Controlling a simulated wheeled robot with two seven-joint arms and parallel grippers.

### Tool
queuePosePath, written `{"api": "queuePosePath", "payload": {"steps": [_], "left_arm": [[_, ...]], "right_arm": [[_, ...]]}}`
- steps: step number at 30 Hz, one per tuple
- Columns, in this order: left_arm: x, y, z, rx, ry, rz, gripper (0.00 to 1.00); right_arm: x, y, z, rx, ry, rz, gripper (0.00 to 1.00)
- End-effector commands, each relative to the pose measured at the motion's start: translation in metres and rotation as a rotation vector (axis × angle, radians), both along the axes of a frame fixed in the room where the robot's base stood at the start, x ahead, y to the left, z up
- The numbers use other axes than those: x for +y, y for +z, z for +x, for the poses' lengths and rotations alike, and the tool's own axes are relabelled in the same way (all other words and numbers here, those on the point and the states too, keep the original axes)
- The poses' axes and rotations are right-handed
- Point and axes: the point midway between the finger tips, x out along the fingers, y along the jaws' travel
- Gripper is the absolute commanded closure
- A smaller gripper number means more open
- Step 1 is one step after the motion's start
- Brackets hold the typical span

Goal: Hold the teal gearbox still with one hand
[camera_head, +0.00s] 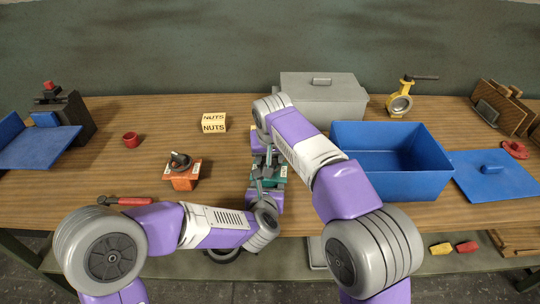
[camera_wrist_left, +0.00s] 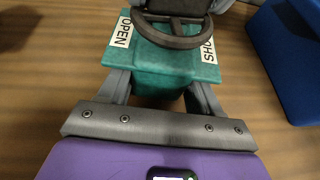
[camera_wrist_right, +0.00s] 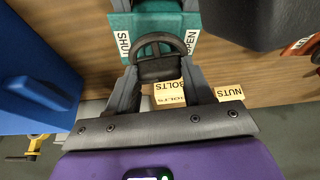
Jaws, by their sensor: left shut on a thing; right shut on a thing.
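The teal gearbox (camera_head: 283,174) stands on the bench, mostly hidden by my arms in the head view. In the left wrist view the gearbox (camera_wrist_left: 165,76) has white OPEN and SHUT labels on its top plate and a dark handwheel (camera_wrist_left: 172,42). My left gripper (camera_wrist_left: 162,88) is shut on the gearbox body, one finger on each side. My right gripper (camera_wrist_right: 163,72) is shut on the handwheel (camera_wrist_right: 157,42) from the far side, above the gearbox top. The exact finger contacts are partly hidden.
An orange gearbox (camera_head: 184,178) and a red-handled tool (camera_head: 128,201) lie left. A NUTS box (camera_head: 214,123), a grey lidded box (camera_head: 345,95) and a yellow valve (camera_head: 400,103) are behind. An open blue bin (camera_head: 405,186) stands close on the right, its lid (camera_head: 505,180) beside it.

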Motion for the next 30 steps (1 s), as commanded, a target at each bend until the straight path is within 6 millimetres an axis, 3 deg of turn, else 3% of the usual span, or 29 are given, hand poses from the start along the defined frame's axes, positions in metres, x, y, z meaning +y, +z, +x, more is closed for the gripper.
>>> {"api": "queuePosePath", "payload": {"steps": [12,29,30], "left_arm": [[-0.0004,0.0044,0.0010,-0.011,0.002,-0.003,1.00],[-0.0004,0.0043,0.0010,-0.011,0.002,-0.003,1.00],[-0.0004,0.0044,0.0010,-0.011,0.002,-0.003,1.00]], "right_arm": [[0.0005,0.0006,0.0004,-0.001,-0.194,-0.001,0.80],[0.0010,0.0007,0.0003,-0.002,-0.222,0.001,0.80],[0.0010,0.0007,0.0003,-0.002,-0.222,0.001,0.45]]}}
